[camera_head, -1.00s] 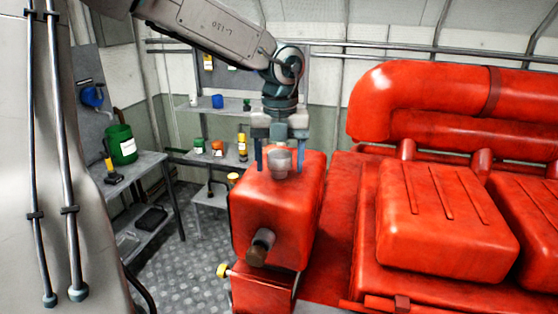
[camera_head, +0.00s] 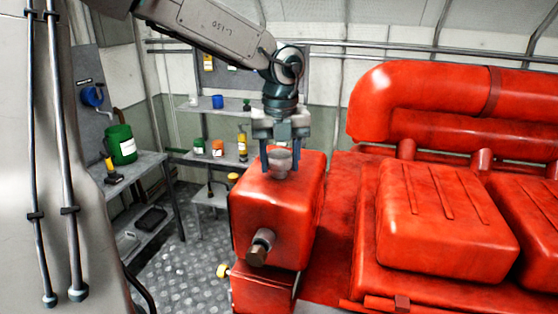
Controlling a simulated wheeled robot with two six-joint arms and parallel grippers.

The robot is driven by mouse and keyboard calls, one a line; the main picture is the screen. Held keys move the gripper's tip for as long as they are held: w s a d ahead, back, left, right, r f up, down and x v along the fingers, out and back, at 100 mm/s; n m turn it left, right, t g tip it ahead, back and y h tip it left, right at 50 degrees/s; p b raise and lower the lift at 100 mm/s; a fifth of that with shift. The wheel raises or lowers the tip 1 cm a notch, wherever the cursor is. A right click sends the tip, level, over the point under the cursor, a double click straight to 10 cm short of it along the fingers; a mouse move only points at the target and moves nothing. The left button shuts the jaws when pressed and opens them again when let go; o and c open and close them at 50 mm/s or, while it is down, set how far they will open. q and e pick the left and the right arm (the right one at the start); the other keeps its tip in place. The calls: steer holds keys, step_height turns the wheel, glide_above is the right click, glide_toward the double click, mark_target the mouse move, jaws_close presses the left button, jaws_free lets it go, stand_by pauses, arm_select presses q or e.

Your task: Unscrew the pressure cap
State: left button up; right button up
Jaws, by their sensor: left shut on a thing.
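The grey pressure cap (camera_head: 280,163) sits on top of the red tank (camera_head: 270,205) in the head view. My left gripper (camera_head: 279,160) points straight down over the tank, with its blue fingers on either side of the cap, shut on it. The cap looks upright and at the tank's top surface; whether it is still seated cannot be told. My right gripper is not in view.
The large red engine (camera_head: 445,215) with a thick pipe (camera_head: 430,90) fills the right side. A capped pipe stub (camera_head: 260,247) sticks out of the tank's front. Shelves and a grey bench (camera_head: 140,168) with a green canister (camera_head: 120,145) stand at the left.

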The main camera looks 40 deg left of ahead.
arm_select(q)
steer(key=n, duration=1.1)
steer(key=shift+n, duration=0.4)
steer(key=n, duration=0.4)
steer(key=shift+r, duration=0.1)
steer(key=o, duration=0.8)
steer(key=shift+w, duration=0.1)
